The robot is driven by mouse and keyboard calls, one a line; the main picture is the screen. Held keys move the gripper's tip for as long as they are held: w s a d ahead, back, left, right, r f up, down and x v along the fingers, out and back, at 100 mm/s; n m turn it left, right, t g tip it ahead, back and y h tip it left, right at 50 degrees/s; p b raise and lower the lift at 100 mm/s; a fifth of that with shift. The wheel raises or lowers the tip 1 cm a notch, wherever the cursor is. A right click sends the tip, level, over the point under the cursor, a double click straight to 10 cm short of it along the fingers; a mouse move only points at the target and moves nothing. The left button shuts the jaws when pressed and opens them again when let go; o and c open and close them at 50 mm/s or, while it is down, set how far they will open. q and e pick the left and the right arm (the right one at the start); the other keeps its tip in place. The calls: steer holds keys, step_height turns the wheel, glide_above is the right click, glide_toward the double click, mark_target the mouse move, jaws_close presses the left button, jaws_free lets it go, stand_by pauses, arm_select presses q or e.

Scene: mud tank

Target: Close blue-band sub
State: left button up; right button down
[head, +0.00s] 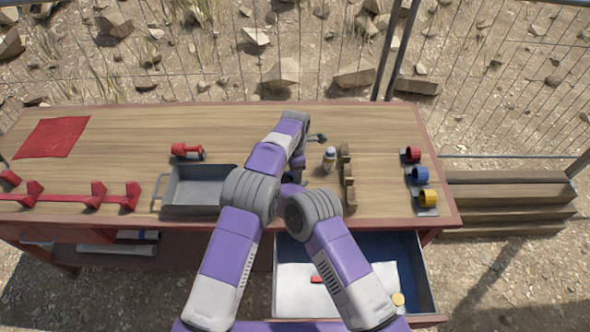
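Both my arms reach in from the bottom and meet over the middle of the bench. Their links overlap there, and I cannot make out the fingers of either gripper clearly. A small dark tip (317,138) shows beside the wrist at the centre; I cannot tell whether it is a gripper finger or a separate part. A bit of blue (288,178) shows between the arm links, mostly hidden. A tube with a dark blue part (137,235) lies on the shelf under the bench at left. I cannot tell which blue-marked piece is the blue-band sub.
A grey tray (194,208), a red tool (187,151), a small bottle (329,158) and a notched wooden rack (347,180) stand on the bench. Red (412,155), blue (419,174) and yellow (428,197) rings sit at right. An open drawer (427,290) juts out below.

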arm_select(q)
steer(key=shift+o, duration=1)
steer(key=shift+r, duration=2.25)
steer(key=shift+c, duration=0.4)
steer(key=shift+r+n, duration=0.5)
steer(key=shift+n, duration=0.4)
step_height(320, 180, up, 2)
steer(key=n, duration=0.4)
steer(key=shift+r+n, duration=0.25)
steer(key=shift+n, duration=0.15)
steer(key=shift+f, duration=4.05)
